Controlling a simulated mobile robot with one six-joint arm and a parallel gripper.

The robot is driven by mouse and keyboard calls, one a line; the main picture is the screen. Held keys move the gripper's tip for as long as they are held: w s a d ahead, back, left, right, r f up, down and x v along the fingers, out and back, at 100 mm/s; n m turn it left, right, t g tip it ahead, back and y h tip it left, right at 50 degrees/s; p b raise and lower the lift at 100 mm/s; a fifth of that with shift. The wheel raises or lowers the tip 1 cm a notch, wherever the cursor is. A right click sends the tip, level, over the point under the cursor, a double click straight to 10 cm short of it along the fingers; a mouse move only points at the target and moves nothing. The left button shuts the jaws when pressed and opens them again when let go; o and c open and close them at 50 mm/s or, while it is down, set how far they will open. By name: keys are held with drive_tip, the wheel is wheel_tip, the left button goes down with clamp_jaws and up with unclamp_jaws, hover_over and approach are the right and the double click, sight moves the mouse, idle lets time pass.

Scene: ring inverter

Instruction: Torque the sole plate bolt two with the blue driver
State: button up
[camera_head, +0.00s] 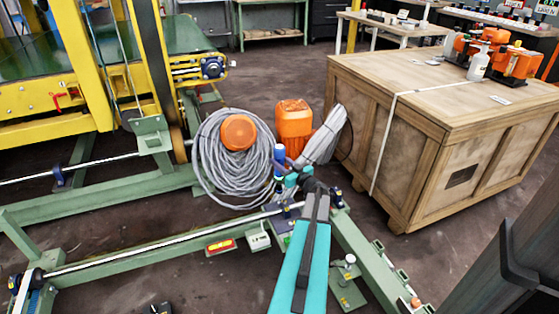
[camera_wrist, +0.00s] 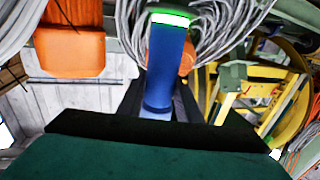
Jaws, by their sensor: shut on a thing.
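The blue driver (camera_head: 279,154) stands roughly upright in my gripper (camera_head: 287,182), above the green frame in the head view. In the wrist view the blue driver (camera_wrist: 167,62) is a blue cylinder with a bright green and white band at its end, between the dark fingers of my gripper (camera_wrist: 160,100). My gripper is shut on it. The driver's tip is hard to make out against the arm and frame. A green plate (camera_head: 346,292) with a pale bolt-like part (camera_head: 349,259) lies at the lower right. I cannot tell which bolt is two.
A grey cable coil (camera_head: 215,175) with an orange cap and an orange canister (camera_head: 294,122) stand just behind my gripper. A large wooden crate (camera_head: 465,145) is at the right. Green rails (camera_head: 150,254) and a yellow machine (camera_head: 40,130) fill the left. Floor between the rails is mostly clear.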

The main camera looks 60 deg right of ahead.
sight(279, 176)
drive_tip(key=shift+f, duration=4.35)
idle(1.2)
drive_tip(key=shift+r, duration=0.15)
drive_tip(key=shift+r+p, duration=2.2)
drive_tip(key=shift+r, duration=0.3)
